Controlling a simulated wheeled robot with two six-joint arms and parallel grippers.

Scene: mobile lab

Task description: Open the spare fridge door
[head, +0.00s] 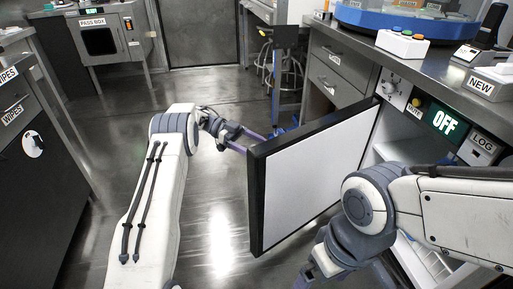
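The spare fridge door (310,177), a white inner panel in a black frame, stands swung wide open into the aisle. The white fridge interior (398,134) shows to its right under the counter, partly hidden by my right arm. My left gripper (243,142) is at the door's far, outer side near its free edge. Its tips are partly hidden behind the door, so I cannot tell whether it touches the handle. My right gripper (316,271) is low in front of the door and the fridge opening, partly hidden by its own wrist; its fingers are unclear.
A green display reading OFF (445,122) and a LOG box (481,147) sit by the fridge's upper edge. The counter (440,66) above holds a button box (402,44). Dark drawers (30,120) line the left. The floor (220,225) between is clear.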

